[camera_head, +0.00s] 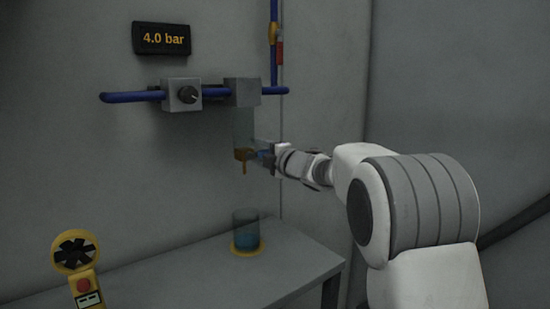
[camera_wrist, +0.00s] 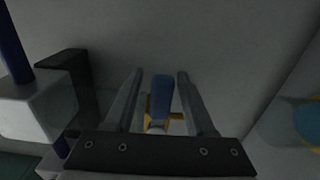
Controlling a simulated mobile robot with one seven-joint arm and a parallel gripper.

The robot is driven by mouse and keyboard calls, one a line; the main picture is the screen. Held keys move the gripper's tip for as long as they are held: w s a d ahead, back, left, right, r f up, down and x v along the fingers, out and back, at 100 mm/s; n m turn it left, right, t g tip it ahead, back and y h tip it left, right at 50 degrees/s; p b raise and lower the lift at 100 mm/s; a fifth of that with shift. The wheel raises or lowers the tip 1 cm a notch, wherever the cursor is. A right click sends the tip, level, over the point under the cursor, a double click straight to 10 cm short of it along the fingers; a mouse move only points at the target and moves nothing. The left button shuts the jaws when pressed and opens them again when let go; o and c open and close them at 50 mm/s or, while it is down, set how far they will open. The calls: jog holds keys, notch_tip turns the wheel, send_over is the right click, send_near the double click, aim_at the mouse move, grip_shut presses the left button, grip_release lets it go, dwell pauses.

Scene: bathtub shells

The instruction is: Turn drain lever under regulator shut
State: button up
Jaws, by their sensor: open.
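The regulator (camera_head: 182,95) is a grey block with a dark knob on the blue pipe. Right of it, a grey block (camera_head: 242,92) carries a clear bowl (camera_head: 243,127). Below the bowl is a brass-coloured drain valve (camera_head: 243,156) with a spout pointing down. Its blue drain lever (camera_wrist: 161,97) shows in the wrist view between the fingers. My gripper (camera_head: 267,153) reaches the valve from the right. In the wrist view my gripper (camera_wrist: 161,100) is open, with a finger on each side of the lever and gaps visible. The valve is partly hidden behind it.
A cup with blue liquid (camera_head: 246,232) stands on a yellow ring on the grey table (camera_head: 190,275), below the spout. A display (camera_head: 161,39) reads 4.0 bar. A yellow device (camera_head: 76,250) with a red button is at lower left. A blue vertical pipe (camera_head: 274,55) runs behind.

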jog(key=p+v, duration=0.2)
jog(key=v, duration=1.5)
jog(key=s+d+f+m+g+h, duration=0.1)
jog(key=s+d+f+m+h, duration=0.1)
jog(key=s+d+m+h, duration=1.2)
jog(key=s+a+f+m+g+y, duration=0.2)
jog(key=s+a+f+m+g, duration=0.3)
jog(key=s, duration=0.5)
jog(key=s+a+f+m+g+y, duration=0.2)
jog(key=s+a+f+m+g, duration=0.15)
jog(key=s+f+m, duration=0.5)
notch_tip(320, 180, up, 24)
jog(key=s+n+p, duration=0.1)
jog(key=n+p, duration=0.1)
jog(key=p, duration=2)
jog(key=shift+s+a+p, duration=0.2)
jog(key=shift+s+p, duration=0.05)
jog(key=shift+p, duration=0.15)
